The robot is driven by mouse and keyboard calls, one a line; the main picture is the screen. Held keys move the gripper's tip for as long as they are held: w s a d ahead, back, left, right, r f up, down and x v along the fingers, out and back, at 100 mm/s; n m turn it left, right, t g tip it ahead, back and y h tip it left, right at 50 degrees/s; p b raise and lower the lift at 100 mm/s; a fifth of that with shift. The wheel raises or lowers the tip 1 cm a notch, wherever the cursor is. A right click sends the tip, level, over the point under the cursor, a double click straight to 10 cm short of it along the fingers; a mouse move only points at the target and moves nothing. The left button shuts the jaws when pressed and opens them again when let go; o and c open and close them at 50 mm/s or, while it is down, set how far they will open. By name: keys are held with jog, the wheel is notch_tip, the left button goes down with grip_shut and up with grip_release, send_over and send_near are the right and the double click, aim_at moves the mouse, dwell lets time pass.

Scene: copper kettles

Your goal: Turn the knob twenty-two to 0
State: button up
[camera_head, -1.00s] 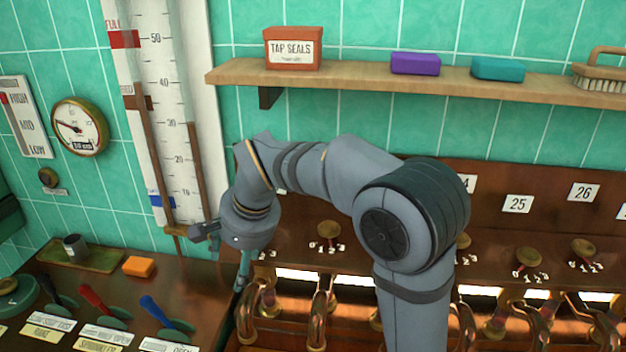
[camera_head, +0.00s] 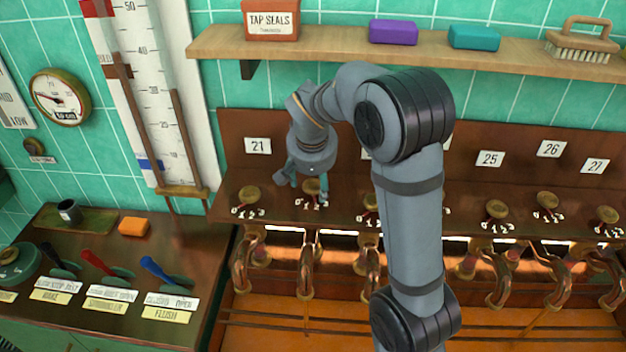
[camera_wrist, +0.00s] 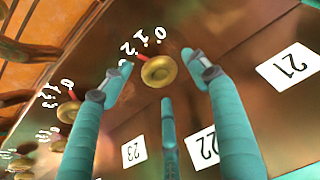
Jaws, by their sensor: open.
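Knob twenty-two (camera_head: 312,186) is a round brass knob on the dark wooden panel, right of the 21 plate. It also shows in the wrist view (camera_wrist: 158,71), upside down. Its red pointer lies near the 1 and 2 marks, away from 0. The 22 plate (camera_wrist: 203,149) shows partly behind a finger in the wrist view; my arm hides it in the head view. My gripper (camera_head: 309,184) is open over this knob, its teal fingers spread around the knob in the wrist view (camera_wrist: 161,84). I cannot tell whether any finger touches it.
The neighbouring knob twenty-one (camera_head: 248,195) stands to the left, and knob twenty-three (camera_head: 370,204) close on the right. Copper pipes (camera_head: 308,268) run below. A wooden shelf (camera_head: 330,42) is above. Coloured levers (camera_head: 160,270) stand on the left counter.

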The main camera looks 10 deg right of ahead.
jog(key=shift+w+f, duration=0.15)
jog(key=shift+f, duration=0.3)
jog(key=c, duration=1.1)
